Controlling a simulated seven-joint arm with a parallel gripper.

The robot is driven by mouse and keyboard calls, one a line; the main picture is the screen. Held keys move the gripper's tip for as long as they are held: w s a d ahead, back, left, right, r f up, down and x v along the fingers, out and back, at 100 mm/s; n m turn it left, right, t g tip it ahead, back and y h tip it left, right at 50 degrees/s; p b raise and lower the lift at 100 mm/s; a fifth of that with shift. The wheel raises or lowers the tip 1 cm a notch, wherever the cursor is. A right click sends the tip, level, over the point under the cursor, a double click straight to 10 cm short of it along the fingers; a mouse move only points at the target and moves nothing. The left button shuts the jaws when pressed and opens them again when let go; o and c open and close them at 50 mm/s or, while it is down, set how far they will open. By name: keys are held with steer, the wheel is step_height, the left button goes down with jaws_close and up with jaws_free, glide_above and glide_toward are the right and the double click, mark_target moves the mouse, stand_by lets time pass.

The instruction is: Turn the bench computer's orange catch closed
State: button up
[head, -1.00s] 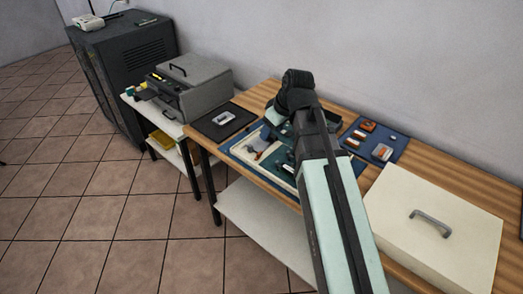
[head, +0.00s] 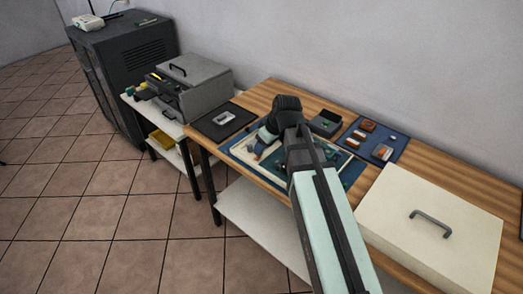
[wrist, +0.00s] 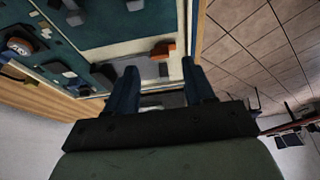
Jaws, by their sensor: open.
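The bench computer is an open, flat case (head: 238,152) with a teal board and a cream panel, lying on the wooden bench and partly behind my arm. The wrist view shows its teal board (wrist: 120,15) at upper left. A small orange catch (wrist: 163,48) sits near the case's edge, just beyond my fingertips, beside a dark grey part. My gripper (wrist: 159,72) is open, its two dark fingers pointing toward the catch; I see no contact. A grey piece shows beyond the gap between the fingers. In the head view the catch cannot be made out.
A blue mat (head: 362,153) with small orange and white parts lies right of the case, near a small dark box (head: 325,123). A cream lidded box (head: 430,215) fills the bench's right end. A black mat (head: 208,128) lies at its left end.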

steer(key=shift+x, duration=1.9)
steer(key=shift+c, duration=0.5)
jaws_close()
